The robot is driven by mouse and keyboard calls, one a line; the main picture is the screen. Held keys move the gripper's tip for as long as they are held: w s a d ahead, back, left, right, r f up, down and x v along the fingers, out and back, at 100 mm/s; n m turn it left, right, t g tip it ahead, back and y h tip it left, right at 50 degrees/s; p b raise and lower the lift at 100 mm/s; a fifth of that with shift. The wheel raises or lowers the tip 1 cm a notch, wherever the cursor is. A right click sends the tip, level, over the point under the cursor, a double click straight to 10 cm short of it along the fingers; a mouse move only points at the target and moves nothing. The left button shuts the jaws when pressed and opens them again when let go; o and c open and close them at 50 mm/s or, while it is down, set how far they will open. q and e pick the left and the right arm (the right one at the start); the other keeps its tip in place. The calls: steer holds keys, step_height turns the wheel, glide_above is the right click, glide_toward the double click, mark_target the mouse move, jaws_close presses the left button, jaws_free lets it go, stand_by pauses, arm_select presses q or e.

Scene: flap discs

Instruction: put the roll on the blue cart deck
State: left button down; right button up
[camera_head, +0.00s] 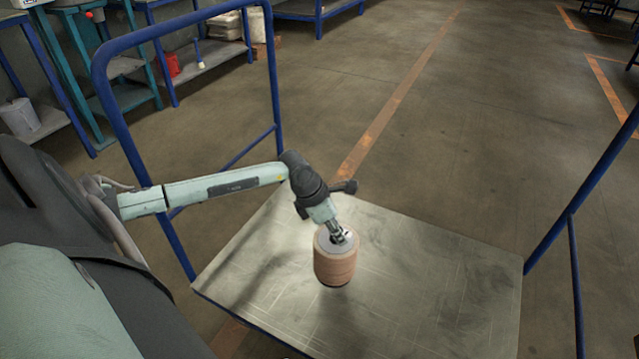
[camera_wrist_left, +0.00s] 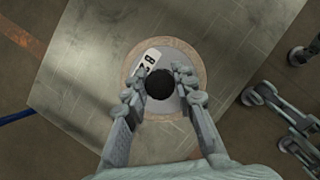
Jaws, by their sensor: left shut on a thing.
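The roll (camera_head: 335,262), a tan upright cylinder with a grey top, is over the middle of the cart deck (camera_head: 440,275). The deck is a scratched grey plate between blue tube frames. My left gripper (camera_head: 341,236) reaches down to the roll's top and is shut on it. In the left wrist view, its fingertips (camera_wrist_left: 160,86) are on both sides of a round black centre in the roll's top (camera_wrist_left: 150,104), beside a white label marked with black. Whether the roll's underside touches the deck is hidden. My right gripper is not in view.
A blue end frame (camera_head: 275,80) rises at the deck's far left, another (camera_head: 573,220) at its right. The deck around the roll is bare. Shelves with a red container (camera_head: 172,65) stand at the back left. The floor beyond is open.

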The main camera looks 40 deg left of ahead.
mark_target(353, 241)
arm_select(q)
steer(key=w+d+f, duration=0.1)
steer(key=d, duration=0.1)
steer(key=w+d+f, duration=0.1)
steer(key=w, duration=0.1)
steer(key=shift+w+d+f, duration=0.15)
steer(key=shift+d+f, duration=0.05)
steer(key=shift+d, duration=0.15)
step_height(353, 241, down, 3)
steer(key=shift+f, duration=0.5)
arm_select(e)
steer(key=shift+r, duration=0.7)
arm_select(q)
steer(key=c, duration=1.6)
jaws_free()
steer(key=shift+s+f+b, duration=0.2)
steer(key=shift+f+b, duration=0.05)
steer(key=shift+b, duration=0.05)
steer(key=shift+c, duration=0.2)
steer(key=o, duration=0.4)
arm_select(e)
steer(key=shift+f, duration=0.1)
